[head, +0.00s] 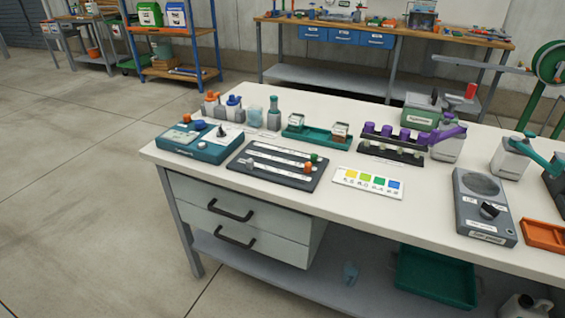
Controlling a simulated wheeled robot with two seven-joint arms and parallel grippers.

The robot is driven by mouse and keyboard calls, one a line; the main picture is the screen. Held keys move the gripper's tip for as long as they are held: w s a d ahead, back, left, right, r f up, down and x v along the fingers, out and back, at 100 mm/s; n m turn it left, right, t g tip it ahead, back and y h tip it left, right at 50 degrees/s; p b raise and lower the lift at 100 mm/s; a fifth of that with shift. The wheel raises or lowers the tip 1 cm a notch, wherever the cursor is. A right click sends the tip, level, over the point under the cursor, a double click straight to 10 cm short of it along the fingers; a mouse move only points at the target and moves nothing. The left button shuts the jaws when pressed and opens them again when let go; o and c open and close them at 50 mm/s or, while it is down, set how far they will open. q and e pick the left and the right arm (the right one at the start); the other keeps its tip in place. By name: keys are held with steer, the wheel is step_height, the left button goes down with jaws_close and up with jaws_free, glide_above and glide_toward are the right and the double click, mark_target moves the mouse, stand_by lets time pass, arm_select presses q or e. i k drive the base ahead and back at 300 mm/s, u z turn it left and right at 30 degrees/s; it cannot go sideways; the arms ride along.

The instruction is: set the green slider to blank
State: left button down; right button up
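A dark slider panel (240,170) lies flat near the front left part of the white bench. It has pale label strips running along its tracks. A green slider knob (314,157) sits at the right end of a track. An orange slider knob (307,168) sits at the right end of the track nearer the front. The writing on the strips is too small to read, so I cannot tell which mark is blank. Neither of my grippers is in view.
A teal box (200,143) with knobs stands left of the panel, and a colour chart (368,183) lies to its right. Behind are bottles (274,115), a green tray (318,137) and a vial rack (390,152). A grey stirrer (484,205) stands further right.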

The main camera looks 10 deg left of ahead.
mark_target(313, 159)
steer(key=u, duration=0.05)
steer(key=k, duration=0.55)
steer(key=z, duration=0.85)
steer(key=i, duration=1.2)
steer(key=u, duration=0.55)
